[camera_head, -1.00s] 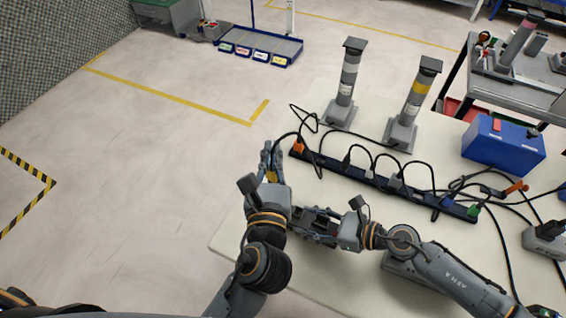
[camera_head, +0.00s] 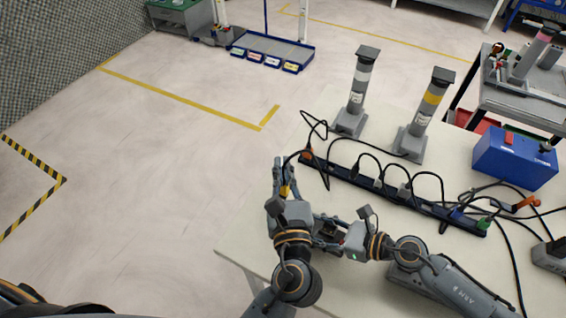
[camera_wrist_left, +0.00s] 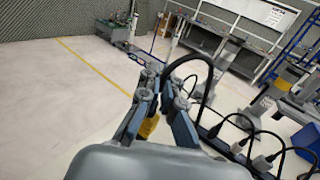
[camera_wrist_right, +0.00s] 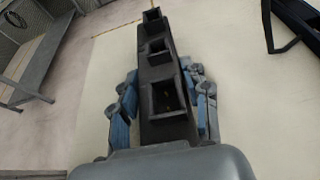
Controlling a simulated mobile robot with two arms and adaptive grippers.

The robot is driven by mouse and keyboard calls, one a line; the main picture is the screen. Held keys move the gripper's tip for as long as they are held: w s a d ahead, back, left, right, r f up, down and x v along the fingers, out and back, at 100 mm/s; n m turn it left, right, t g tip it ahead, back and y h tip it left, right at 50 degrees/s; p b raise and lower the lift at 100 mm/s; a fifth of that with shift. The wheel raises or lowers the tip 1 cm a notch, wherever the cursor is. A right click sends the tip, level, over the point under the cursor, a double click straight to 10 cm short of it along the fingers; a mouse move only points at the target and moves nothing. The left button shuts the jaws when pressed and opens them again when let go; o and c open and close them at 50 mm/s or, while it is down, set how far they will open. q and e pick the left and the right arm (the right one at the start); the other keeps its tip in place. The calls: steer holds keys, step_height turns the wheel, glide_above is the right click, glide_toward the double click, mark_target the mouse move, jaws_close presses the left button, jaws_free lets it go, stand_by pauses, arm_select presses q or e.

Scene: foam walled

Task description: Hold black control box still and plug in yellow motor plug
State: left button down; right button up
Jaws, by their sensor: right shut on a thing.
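The yellow motor plug (camera_head: 285,190) is between the fingers of my left gripper (camera_head: 284,172), with a black cable looping from the fingertips to the power strip. In the left wrist view the plug (camera_wrist_left: 149,126) is partly hidden by the fingers (camera_wrist_left: 163,88), which are closed in around it. The black control box (camera_wrist_right: 165,72) is a long dark block with several square openings. My right gripper (camera_wrist_right: 160,95) is shut on it, a finger along each side. In the head view the box (camera_head: 325,232) is mostly hidden between the two grippers, at the table's near left edge.
A black power strip (camera_head: 360,182) with several plugs and loose cables crosses the white table (camera_head: 440,235). Two grey posts (camera_head: 357,95) (camera_head: 424,118) and a blue box (camera_head: 514,162) stand behind it. The floor left of the table is clear.

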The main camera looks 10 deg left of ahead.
mark_target(283, 193)
arm_select(q)
steer(key=shift+f, duration=1.9)
steer(key=shift+f, duration=1.4)
steer(key=c, duration=1.4)
jaws_free()
steer(key=shift+c, duration=0.2)
steer(key=shift+s, duration=0.1)
steer(key=v, duration=1.1)
steer(key=shift+s, duration=0.4)
steer(key=shift+d, duration=0.1)
